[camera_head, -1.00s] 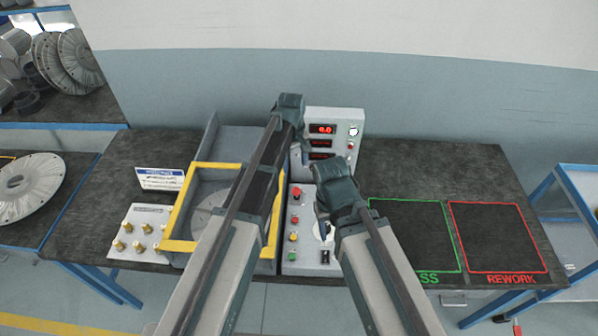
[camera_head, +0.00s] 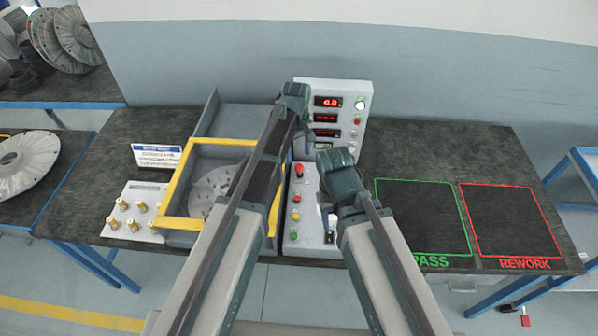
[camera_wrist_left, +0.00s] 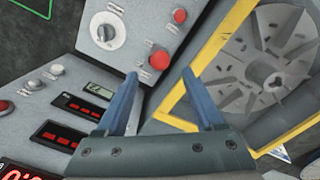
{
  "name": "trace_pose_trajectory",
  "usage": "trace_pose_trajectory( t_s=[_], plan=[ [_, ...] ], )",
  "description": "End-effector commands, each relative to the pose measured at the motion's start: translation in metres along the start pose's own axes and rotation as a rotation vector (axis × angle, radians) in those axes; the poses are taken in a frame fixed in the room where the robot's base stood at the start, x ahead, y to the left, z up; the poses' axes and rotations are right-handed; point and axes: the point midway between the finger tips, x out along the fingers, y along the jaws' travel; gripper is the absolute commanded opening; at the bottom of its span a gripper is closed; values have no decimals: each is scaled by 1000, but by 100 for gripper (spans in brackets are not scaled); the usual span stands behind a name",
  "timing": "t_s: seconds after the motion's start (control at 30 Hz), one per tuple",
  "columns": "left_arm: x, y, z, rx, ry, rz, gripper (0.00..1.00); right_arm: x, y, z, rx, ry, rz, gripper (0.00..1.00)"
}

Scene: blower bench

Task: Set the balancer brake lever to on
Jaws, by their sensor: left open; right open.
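The balancer's sloped grey control panel (camera_head: 292,243) stands mid-bench, with a red mushroom button and coloured buttons. In the left wrist view a rotary handle on a pale round dial (camera_wrist_left: 107,33) shows on this panel; I cannot tell if it is the brake lever. My left gripper (camera_wrist_left: 160,75) is open and empty, its fingertips near the red mushroom button (camera_wrist_left: 160,60). In the head view its fingers are mostly hidden by the wrist. My right gripper (camera_head: 328,208) is open over the panel's right side and hides part of it.
A display box (camera_head: 353,127) with red digits stands behind the panel. A yellow-framed bay (camera_head: 170,202) with a finned rotor (camera_head: 212,190) lies left. A block with brass pegs (camera_head: 117,240) is at far left. The green PASS (camera_head: 425,225) and red REWORK (camera_head: 512,225) squares are empty.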

Motion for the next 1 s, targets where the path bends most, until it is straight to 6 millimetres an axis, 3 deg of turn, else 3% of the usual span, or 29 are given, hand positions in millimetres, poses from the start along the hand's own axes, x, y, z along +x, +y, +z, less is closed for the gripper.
trace_pose_trajectory(
  t_s=[0.03, 0.33, 0.77, 1.0],
  plan=[
    [15, 0, 0, 0, 0, 0, 70, 15, -1, -1, -1, 0, 0, 50],
    [54, 0, 0, 0, 0, 0, 70, 53, -5, -3, 1, 0, 0, 50],
    [61, 0, 0, 0, 0, 0, 70, 60, -6, -4, 2, 0, 0, 50],
    [61, 0, 0, 0, 0, 0, 30, 60, -6, -4, 1, 0, 0, 50]
  ],
)
